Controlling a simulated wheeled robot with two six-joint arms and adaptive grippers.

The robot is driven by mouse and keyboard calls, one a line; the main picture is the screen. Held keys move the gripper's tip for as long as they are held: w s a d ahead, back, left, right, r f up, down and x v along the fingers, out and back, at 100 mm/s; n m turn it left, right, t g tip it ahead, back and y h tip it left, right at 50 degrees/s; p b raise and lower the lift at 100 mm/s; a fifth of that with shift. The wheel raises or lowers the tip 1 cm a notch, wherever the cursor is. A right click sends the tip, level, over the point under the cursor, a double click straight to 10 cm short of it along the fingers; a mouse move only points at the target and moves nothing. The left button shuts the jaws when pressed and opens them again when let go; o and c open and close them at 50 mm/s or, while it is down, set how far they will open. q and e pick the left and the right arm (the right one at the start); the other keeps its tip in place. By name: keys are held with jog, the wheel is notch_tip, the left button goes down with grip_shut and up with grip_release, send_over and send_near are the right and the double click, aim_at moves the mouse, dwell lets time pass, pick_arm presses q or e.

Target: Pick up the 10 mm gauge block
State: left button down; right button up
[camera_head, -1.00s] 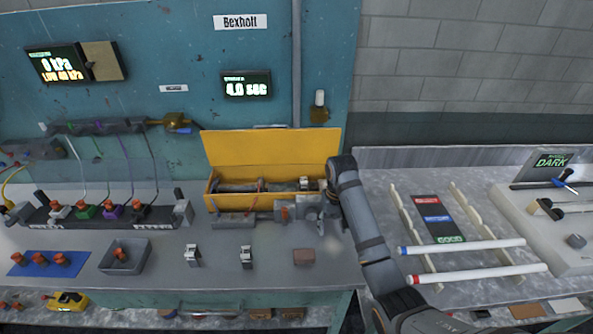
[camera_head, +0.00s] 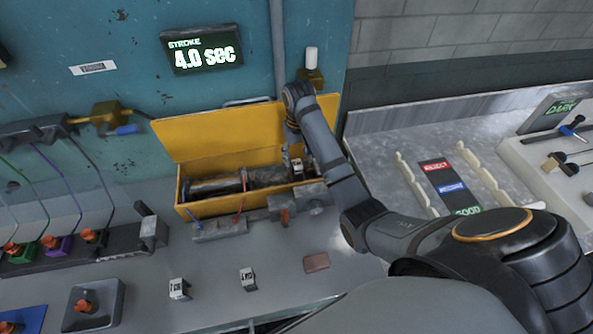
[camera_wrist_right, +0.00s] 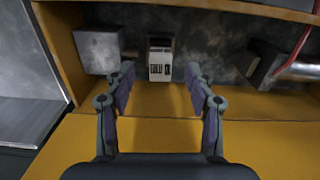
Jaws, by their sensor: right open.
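A small pale block with a dark-lettered face stands in the yellow box (camera_head: 215,208). I take it as the gauge block (camera_wrist_right: 160,66); its lettering is too small to read surely. In the head view the gauge block (camera_head: 297,165) shows partly below my right wrist. My right gripper (camera_wrist_right: 160,82) is open, its fingers pointing into the box, one on each side of the block's line. The block is at or just beyond the fingertips, with gaps on both sides. Two similar labelled blocks, one left (camera_head: 179,289) and one right (camera_head: 247,281), stand on the bench. My left gripper is out of view.
In the wrist view a grey cube (camera_wrist_right: 100,50) is left of the block, and a dark piece (camera_wrist_right: 265,65) with a metal cylinder is right. A brown block (camera_head: 316,262) lies on the bench. The raised yellow lid (camera_head: 215,135) stands behind the box.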

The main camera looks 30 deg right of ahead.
aim_at(297, 163)
jog(key=shift+w+f, duration=0.2)
jog(key=shift+f, duration=0.45)
jog(key=shift+w+f+b, duration=0.2)
jog(key=shift+f+b, duration=0.35)
jog(key=shift+f, duration=0.05)
jog(key=shift+w+f+b, duration=0.2)
jog(key=shift+f+b, duration=0.35)
jog(key=shift+f, duration=0.05)
jog(key=shift+s+f+b, duration=0.1)
jog(key=shift+f+b, duration=0.55)
jog(key=shift+b, duration=0.1)
jog(key=shift+f, duration=0.75)
jog(key=shift+r, duration=0.1)
jog(key=c, duration=0.7)
grip_shut()
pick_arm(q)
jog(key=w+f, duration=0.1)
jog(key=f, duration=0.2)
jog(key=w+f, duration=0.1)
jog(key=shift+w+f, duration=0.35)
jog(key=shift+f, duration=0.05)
